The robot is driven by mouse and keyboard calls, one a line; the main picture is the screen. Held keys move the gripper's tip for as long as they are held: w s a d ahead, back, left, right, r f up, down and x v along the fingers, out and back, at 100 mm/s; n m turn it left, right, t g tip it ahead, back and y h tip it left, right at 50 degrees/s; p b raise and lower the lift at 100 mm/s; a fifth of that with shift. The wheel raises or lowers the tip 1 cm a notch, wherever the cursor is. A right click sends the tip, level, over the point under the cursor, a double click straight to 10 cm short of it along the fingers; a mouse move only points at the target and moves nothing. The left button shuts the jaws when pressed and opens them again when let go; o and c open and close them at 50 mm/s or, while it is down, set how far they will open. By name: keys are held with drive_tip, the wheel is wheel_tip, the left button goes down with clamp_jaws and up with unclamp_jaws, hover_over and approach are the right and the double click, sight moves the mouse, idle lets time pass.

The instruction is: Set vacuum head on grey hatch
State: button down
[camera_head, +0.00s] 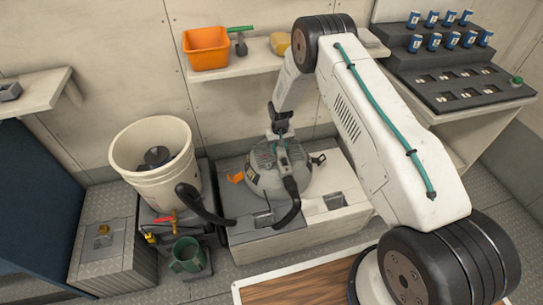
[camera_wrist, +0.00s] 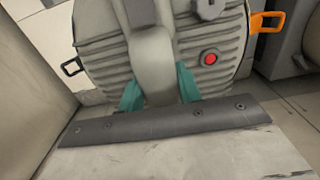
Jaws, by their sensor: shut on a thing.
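The vacuum head (camera_head: 265,182) is a round, ribbed grey dome with an orange latch, a black latch and a dark hose. My gripper (camera_head: 281,150) is shut on its top handle. In the wrist view, the teal fingertips of my gripper (camera_wrist: 160,92) sit either side of the handle, and the vacuum head (camera_wrist: 100,62) shows a red button. The grey hatch (camera_head: 237,206) is the grey left part of the low bench top, with a dark recessed pull. The head is over the bench and hides part of it. I cannot tell whether its underside touches.
An open cream drum (camera_head: 160,183) stands left, with a dark part inside. A green mug (camera_head: 188,255) is below it. An orange bin (camera_head: 206,48) sits on the wall shelf. A stepped rack (camera_head: 440,60) with several blue cans is at right. A pale panel (camera_head: 335,212) adjoins the hatch.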

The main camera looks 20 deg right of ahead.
wheel_tip(320, 180, down, 7)
drive_tip(key=shift+w+r, duration=0.15)
idle(0.4)
drive_tip(key=c, duration=1)
unclamp_jaws()
drive_tip(key=shift+f, duration=0.2)
drive_tip(key=shift+o, duration=0.2)
wheel_tip(320, 180, up, 12)
drive_tip(key=shift+r, duration=0.2)
drive_tip(key=shift+s, duration=0.2)
